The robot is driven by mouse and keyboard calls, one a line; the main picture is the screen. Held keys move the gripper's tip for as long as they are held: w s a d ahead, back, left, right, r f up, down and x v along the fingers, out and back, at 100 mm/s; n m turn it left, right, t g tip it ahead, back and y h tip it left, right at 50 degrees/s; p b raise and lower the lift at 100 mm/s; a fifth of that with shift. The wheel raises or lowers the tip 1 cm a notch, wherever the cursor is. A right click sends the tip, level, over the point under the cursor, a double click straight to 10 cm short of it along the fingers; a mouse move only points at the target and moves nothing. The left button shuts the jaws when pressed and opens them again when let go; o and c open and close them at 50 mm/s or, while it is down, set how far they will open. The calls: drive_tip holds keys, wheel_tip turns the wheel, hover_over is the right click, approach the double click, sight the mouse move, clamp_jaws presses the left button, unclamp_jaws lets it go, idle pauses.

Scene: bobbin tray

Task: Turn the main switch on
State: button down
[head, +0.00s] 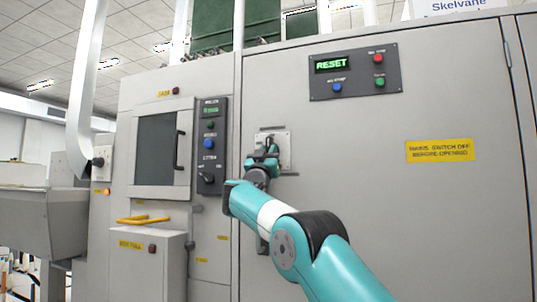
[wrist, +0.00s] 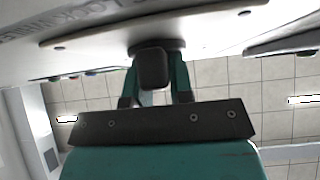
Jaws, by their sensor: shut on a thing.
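The main switch has a light grey square plate (head: 286,152) on the front of the large grey cabinet (head: 400,210). My gripper (head: 268,149) is at this plate, in front of it, and hides much of the switch in the head view. In the wrist view the dark switch handle (wrist: 152,68) sits between the two teal fingers of my gripper, which are shut on it. The plate (wrist: 210,25) spans the top of that view. The handle's exact turn angle cannot be told.
A dark panel with a green RESET display (head: 331,64) and several buttons is at upper right. A yellow label (head: 440,150) mentions the main switch. Left of my gripper is a control strip (head: 209,160) beside a windowed door (head: 162,149). A yellow handle (head: 143,220) juts out lower left.

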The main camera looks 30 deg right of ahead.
drive_tip(key=shift+r, duration=0.1)
drive_tip(key=c, duration=1)
unclamp_jaws()
drive_tip(key=b+v, duration=0.8)
drive_tip(key=v, duration=0.9)
drive_tip(key=shift+s+a, duration=0.1)
drive_tip(key=shift+f, duration=0.25)
